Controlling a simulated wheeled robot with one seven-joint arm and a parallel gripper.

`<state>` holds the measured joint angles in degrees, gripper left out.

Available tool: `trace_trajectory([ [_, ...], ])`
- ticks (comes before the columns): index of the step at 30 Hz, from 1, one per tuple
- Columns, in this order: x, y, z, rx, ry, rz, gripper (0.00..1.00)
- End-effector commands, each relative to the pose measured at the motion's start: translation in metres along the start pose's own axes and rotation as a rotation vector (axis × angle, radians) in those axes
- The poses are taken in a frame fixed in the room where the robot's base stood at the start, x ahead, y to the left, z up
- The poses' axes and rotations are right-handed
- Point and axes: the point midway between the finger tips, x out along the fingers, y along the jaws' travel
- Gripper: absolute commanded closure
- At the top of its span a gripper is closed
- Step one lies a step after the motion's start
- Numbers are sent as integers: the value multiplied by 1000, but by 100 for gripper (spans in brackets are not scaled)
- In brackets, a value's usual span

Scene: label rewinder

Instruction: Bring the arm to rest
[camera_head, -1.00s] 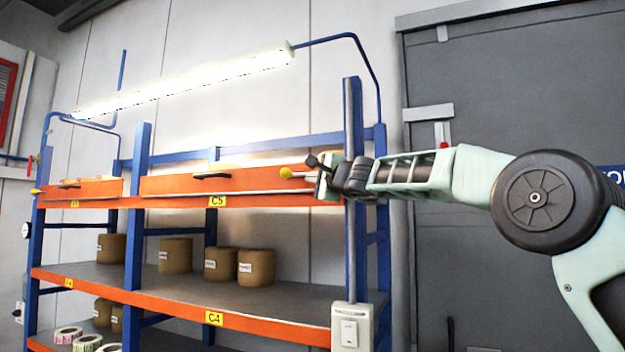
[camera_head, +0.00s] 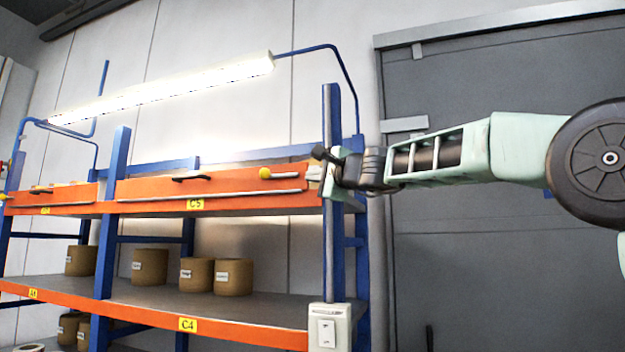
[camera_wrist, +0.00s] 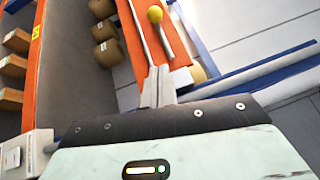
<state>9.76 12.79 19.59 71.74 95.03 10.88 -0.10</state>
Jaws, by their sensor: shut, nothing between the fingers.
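My gripper (camera_head: 314,180) is in front of the right end of the rack's upper orange beam in the head view. In the wrist view my gripper (camera_wrist: 162,84) has its fingers together with nothing between them. A yellow ball-shaped knob (camera_head: 265,173) shows just left of the fingertips, and it also shows in the wrist view (camera_wrist: 155,14). I cannot tell whether the fingers touch the rack. My forearm stretches out to the right.
The rack has a drawer front (camera_head: 215,185) labelled C5 and a lower shelf (camera_head: 130,290) bearing several brown rolls (camera_head: 234,277). A lit lamp (camera_head: 165,88) hangs above. A white switch box (camera_head: 328,328) is on the right post. A grey door (camera_head: 480,250) stands behind my arm.

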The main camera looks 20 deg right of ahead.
Motion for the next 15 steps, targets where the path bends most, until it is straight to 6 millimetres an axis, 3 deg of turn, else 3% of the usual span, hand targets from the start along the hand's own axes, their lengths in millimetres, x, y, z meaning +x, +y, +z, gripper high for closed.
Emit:
trace_trajectory([
  [11,0,0,0,0,0,0,100],
  [15,-2,32,26,-63,-53,66,100],
])
